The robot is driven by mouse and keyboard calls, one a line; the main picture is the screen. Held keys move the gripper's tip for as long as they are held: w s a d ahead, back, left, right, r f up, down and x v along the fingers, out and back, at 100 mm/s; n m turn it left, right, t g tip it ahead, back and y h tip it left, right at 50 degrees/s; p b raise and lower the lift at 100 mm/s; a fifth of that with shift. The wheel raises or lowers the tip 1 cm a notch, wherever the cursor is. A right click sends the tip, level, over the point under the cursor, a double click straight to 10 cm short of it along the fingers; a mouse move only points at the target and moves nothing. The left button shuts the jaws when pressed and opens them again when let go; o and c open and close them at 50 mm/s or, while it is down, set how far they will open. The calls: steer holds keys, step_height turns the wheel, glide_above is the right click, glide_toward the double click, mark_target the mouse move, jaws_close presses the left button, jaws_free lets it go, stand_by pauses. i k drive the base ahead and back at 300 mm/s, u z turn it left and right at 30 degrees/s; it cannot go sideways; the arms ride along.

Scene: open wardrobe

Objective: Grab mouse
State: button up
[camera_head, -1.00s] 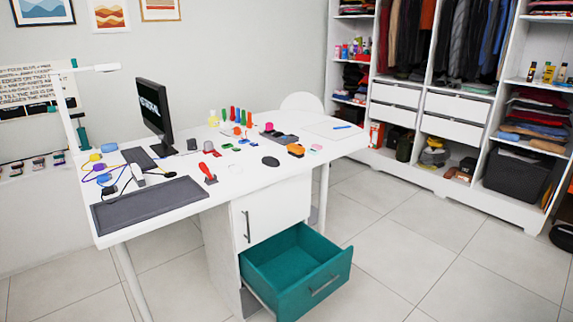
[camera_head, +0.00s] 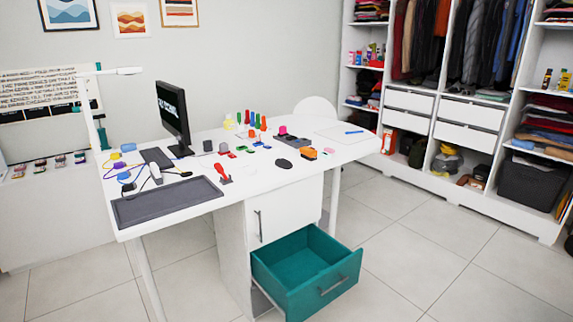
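A flat black oval object (camera_head: 283,163) lies on the white desk (camera_head: 262,184), right of the desk's middle. It may be the mouse, but it is too small to be sure. A small dark object (camera_head: 208,146) beside the monitor could also be it; I cannot tell. A white object with a black cable (camera_head: 156,172) lies near the keyboard. My gripper is not in view.
A monitor (camera_head: 172,112), dark keyboard (camera_head: 157,158) and grey tray-like mat (camera_head: 167,201) are on the left half of the desk. Several small coloured items crowd the middle. A teal drawer (camera_head: 320,283) stands open below. Tiled floor (camera_head: 420,255) is clear toward the wardrobe (camera_head: 471,111).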

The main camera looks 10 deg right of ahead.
mark_target(284, 164)
steer(key=u, duration=0.05)
steer(key=i, duration=0.95)
steer(key=z, duration=0.4)
steer(key=k, duration=0.2)
steer(key=u, duration=3.05)
